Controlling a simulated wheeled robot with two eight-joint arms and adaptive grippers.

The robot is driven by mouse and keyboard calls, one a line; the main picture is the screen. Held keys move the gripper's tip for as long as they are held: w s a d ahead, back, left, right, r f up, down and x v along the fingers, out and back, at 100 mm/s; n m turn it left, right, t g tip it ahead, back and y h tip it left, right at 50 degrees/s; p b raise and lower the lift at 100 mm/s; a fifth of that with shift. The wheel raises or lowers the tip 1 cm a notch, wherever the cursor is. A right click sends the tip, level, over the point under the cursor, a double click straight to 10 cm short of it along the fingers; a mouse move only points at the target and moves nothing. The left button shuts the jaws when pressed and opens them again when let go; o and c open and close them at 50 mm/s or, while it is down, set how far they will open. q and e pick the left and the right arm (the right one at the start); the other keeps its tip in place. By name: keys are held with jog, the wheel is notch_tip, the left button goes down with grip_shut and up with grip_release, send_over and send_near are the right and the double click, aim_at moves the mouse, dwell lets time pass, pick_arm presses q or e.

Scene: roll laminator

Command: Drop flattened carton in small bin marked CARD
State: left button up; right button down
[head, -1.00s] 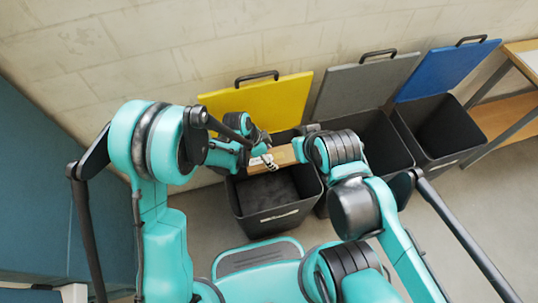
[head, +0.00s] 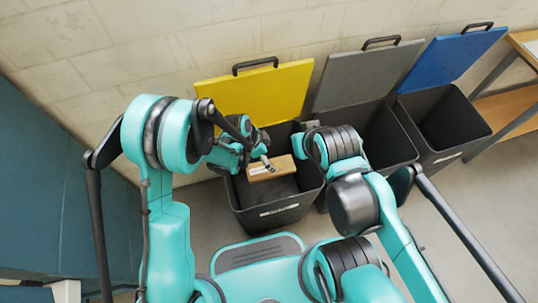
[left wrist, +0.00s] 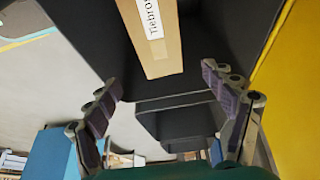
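The flattened carton (head: 277,167) is a narrow brown piece with a white label, over or inside the mouth of the dark bin with the yellow lid (head: 278,212). The left wrist view shows the carton (left wrist: 160,50) beyond my fingertips, against dark bin walls. My left gripper (head: 262,150) is at the carton's upper left in the head view. Its fingers (left wrist: 165,100) are spread, with nothing between them. My right gripper's fingers are hidden behind its own arm, near the bin's right side. The bin's front label is too small to read.
The yellow lid (head: 258,92) stands open against the wall. To the right are a bin with a grey lid (head: 365,78) and a bin with a blue lid (head: 450,58), both open. A wooden-topped table (head: 525,45) stands far right. Floor in front is clear.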

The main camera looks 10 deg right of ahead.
pick_arm(q)
jog(key=v, duration=1.2)
jog(key=shift+a, duration=0.1)
dwell(0.7)
jog(key=s+a+r+n+t+y, duration=0.1)
jog(key=s+a+r+n+t, duration=0.1)
jog(key=a+n, duration=0.4)
jog(key=s+a+r+n+t+y, duration=0.2)
jog(key=s+a+r+n, duration=0.2)
jog(key=a+r, duration=0.3)
jog(key=s+a+r+n+t+y, duration=0.1)
jog(key=s+a+r+n+t, duration=0.2)
jog(key=a+n, duration=0.4)
jog(key=s+a+r, duration=0.1)
jog(key=a+r, duration=0.1)
jog(key=a, duration=0.3)
jog(key=shift+a+n, duration=0.3)
jog(key=shift+a, duration=0.05)
jog(key=shift+f, duration=0.1)
